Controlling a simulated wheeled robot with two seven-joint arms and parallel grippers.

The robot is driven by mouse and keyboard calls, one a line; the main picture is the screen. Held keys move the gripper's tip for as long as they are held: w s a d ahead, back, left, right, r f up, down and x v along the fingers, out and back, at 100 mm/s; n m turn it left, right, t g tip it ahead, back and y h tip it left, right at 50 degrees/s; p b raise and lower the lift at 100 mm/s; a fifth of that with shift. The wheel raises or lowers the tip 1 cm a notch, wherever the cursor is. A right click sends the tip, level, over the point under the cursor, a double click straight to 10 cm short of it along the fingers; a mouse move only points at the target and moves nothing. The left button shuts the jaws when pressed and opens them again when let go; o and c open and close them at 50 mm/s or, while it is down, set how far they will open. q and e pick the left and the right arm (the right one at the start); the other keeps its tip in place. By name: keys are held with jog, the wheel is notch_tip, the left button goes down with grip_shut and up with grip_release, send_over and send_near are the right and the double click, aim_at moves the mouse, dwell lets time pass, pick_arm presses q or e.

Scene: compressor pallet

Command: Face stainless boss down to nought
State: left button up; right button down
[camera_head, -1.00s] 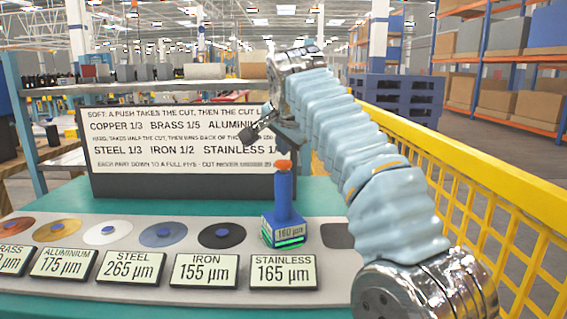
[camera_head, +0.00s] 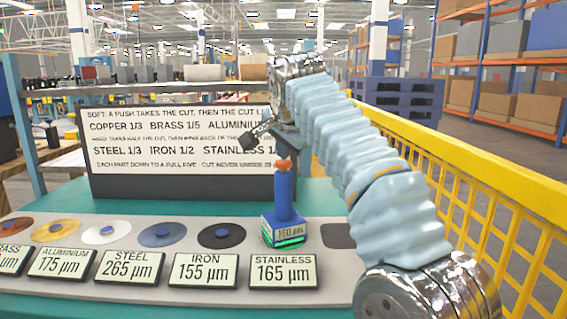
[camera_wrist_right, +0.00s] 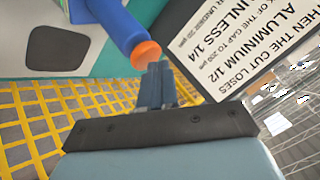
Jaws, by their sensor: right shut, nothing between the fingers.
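A blue post-like tool (camera_head: 285,200) with an orange top (camera_head: 283,165) stands upright behind the STAINLESS 165 µm label (camera_head: 283,271). Its base display (camera_head: 289,232) looks like 160 µm, with a green strip below. The stainless boss itself cannot be made out; the tool's base covers that place. My right gripper (camera_head: 284,150) is just above the orange top, fingers pointing down. In the right wrist view its shut fingers (camera_wrist_right: 155,85) are close to the orange top (camera_wrist_right: 147,52); I cannot tell whether they touch. My left gripper is out of view.
Round pads, including a black one (camera_head: 221,236) and a blue-grey one (camera_head: 162,234), lie left of the tool. A dark square pad (camera_head: 338,235) lies to its right. A rules board (camera_head: 180,185) stands behind. A yellow mesh fence (camera_head: 470,185) runs along the right.

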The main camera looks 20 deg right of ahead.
jog(key=shift+f+b, duration=0.4)
jog(key=shift+f, duration=0.05)
jog(key=shift+r, duration=0.15)
dwell(0.5)
jog(key=shift+r+p, duration=1.05)
jog(key=shift+p, duration=0.15)
jog(key=shift+f, duration=0.1)
